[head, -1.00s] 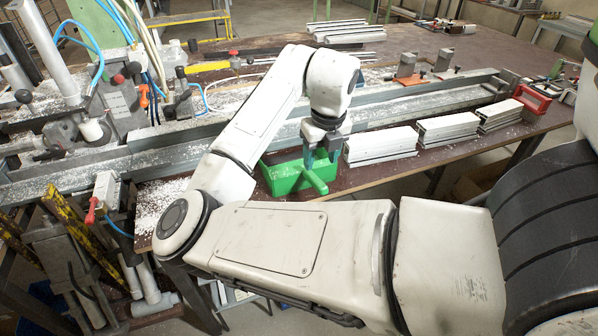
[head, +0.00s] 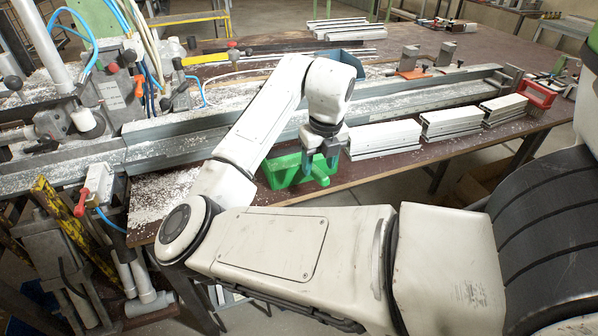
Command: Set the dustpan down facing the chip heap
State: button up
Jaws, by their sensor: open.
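The green dustpan (head: 280,174) lies on the brown bench top near the front edge, partly hidden behind my arm. Its handle side (head: 320,172) is on the right, and its pan side is to the left. The chip heap (head: 152,198), a patch of white chips, lies on the bench to the left, partly covered by my arm. My gripper (head: 322,163) is open and points down at the dustpan's handle side. I cannot tell whether its fingers touch the handle.
Several pale profile blocks (head: 384,139) stand in a row right of my gripper. A long grey rail (head: 400,100) strewn with chips runs behind. A red clamp (head: 537,92) is at the far right. A blue bin (head: 345,60) stands behind my arm.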

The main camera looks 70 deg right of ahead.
aim_at(317, 171)
jog(key=shift+w+d+f+b, duration=0.1)
jog(key=shift+f+b, duration=0.35)
jog(key=shift+f, duration=0.45)
jog(key=shift+w+d+f+b, duration=0.1)
jog(key=shift+f+b, duration=0.3)
jog(key=shift+f, duration=0.45)
jog(key=shift+c, duration=0.3)
grip_shut()
jog(key=shift+r, duration=0.2)
notch_tip(317, 171, up, 12)
jog(key=p, duration=0.9)
jog(key=shift+p, duration=0.3)
jog(key=shift+f, duration=0.1)
